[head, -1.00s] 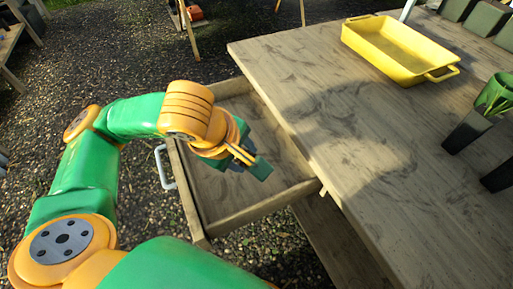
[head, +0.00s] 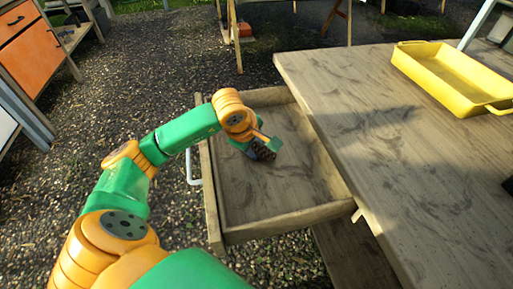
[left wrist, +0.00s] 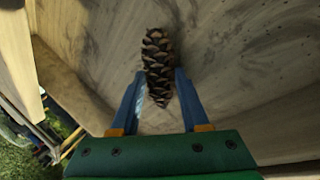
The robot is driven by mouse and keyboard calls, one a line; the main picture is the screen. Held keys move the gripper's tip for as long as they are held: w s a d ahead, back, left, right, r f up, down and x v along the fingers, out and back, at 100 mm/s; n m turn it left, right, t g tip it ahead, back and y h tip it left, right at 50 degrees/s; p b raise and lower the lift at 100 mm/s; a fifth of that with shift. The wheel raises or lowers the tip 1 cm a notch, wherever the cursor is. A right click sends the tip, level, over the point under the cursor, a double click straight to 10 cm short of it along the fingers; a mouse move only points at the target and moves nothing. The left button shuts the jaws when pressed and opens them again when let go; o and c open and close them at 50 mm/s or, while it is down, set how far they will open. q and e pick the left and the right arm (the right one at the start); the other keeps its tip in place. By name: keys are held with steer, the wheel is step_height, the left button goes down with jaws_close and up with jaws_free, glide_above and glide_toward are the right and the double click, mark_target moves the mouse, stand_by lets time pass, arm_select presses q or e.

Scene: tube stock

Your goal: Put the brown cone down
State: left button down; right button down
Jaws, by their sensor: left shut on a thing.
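The brown cone (left wrist: 158,55) is a scaly pine cone held between the two blue fingers of my left gripper (left wrist: 160,88) in the left wrist view. In the head view the dark cone (head: 264,152) shows at the tip of my left gripper (head: 259,145), over the inside of the open wooden drawer (head: 295,221). I cannot tell whether the cone touches the drawer floor. My right gripper is not in view.
The drawer sticks out from a wooden table (head: 400,150) and has a white handle (head: 192,167). A yellow tray (head: 440,82) stands on the table. The drawer floor around the cone looks bare. An orange-fronted cabinet (head: 30,55) stands far left.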

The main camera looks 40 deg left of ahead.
arm_select(q)
steer(key=shift+f, duration=0.4)
steer(key=c, duration=0.7)
jaws_free()
steer(key=shift+o, duration=0.2)
steer(key=shift+r, duration=0.15)
steer(key=p+v, duration=0.1)
steer(key=v, duration=1.1)
steer(key=shift+p, duration=0.35)
